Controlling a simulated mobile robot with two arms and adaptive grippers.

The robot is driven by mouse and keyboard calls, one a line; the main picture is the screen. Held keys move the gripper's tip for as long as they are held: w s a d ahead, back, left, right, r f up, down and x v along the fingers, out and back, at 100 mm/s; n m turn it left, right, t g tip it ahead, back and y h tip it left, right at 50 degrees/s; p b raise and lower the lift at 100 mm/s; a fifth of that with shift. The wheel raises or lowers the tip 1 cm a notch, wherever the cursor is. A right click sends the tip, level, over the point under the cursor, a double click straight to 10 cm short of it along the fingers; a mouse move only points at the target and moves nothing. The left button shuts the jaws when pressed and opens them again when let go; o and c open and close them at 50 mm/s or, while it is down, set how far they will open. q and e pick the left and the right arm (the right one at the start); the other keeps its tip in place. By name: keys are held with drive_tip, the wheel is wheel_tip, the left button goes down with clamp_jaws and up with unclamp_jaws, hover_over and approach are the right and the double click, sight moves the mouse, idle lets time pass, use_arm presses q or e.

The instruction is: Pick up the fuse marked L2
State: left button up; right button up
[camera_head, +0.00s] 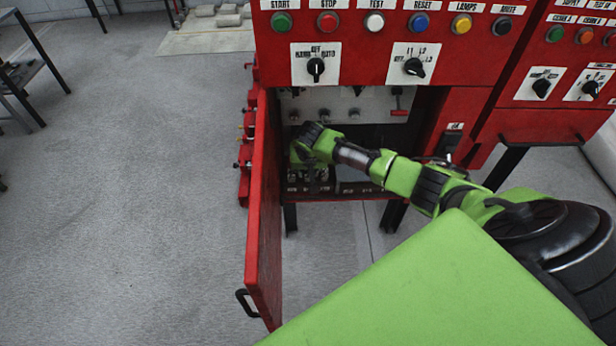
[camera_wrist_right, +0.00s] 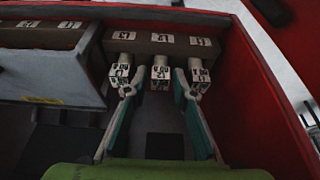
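Three white fuses with dark print sit in a row in the right wrist view. The middle fuse (camera_wrist_right: 160,73) is under the middle label of the bar, which seems to read L2. The left fuse (camera_wrist_right: 121,72) and right fuse (camera_wrist_right: 198,73) flank it. My right gripper (camera_wrist_right: 161,90) is open, its two fingers apart on either side of the middle fuse. The fingertips overlap the lower ends of the outer fuses in the picture; contact cannot be told. In the head view my right gripper (camera_head: 307,158) is inside the open cabinet, its fingertips hidden. My left gripper is out of view.
The red cabinet door (camera_head: 264,215) stands open left of my right arm. A labelled bar (camera_wrist_right: 160,42) runs above the fuses, and a grey box (camera_wrist_right: 50,65) is at its left. Red cabinet walls (camera_wrist_right: 255,90) close in on the right. Open floor (camera_head: 130,200) lies left.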

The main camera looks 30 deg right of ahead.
clamp_jaws()
